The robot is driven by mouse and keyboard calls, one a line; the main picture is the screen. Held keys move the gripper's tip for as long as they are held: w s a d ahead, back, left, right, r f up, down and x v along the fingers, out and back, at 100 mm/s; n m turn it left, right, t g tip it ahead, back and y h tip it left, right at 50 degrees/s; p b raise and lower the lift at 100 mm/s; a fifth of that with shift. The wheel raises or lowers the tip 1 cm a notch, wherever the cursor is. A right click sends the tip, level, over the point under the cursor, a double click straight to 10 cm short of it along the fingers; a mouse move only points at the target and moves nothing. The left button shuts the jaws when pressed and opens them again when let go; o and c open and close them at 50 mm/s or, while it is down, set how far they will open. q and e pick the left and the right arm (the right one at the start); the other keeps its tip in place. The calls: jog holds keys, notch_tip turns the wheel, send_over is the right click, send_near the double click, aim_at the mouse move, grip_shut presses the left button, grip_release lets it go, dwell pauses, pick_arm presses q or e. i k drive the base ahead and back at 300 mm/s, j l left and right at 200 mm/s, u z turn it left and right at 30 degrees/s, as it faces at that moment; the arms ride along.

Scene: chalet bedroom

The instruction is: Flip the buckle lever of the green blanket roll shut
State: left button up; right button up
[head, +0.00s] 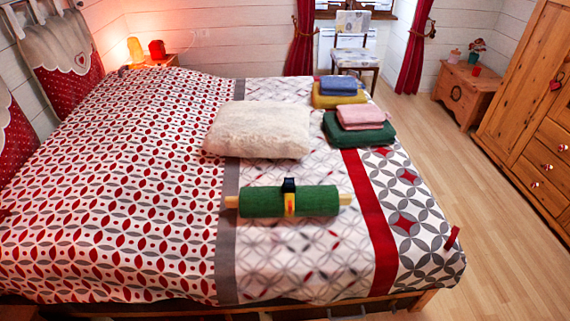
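The green blanket roll (262,203) lies on the bed, its long side running left to right, with pale wooden ends sticking out on both sides. A yellow strap or buckle part (290,204) crosses the roll right of its middle. A dark buckle lever (289,185) stands up above the roll's top edge at the strap. The finer details of the buckle are too small to tell. Neither of my grippers shows in the head view.
The roll lies on the patterned bed cover (130,210). A cream pillow (259,130) lies behind it. Folded pink (360,116) and blue (338,84) cloths sit on stacks at the right edge. Bare cover surrounds the roll. Wooden floor (500,250) is open on the right.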

aim_at(289, 182)
jog(key=i+j+u, duration=0.1)
jog(key=i+j, duration=0.6)
jog(key=i, duration=0.15)
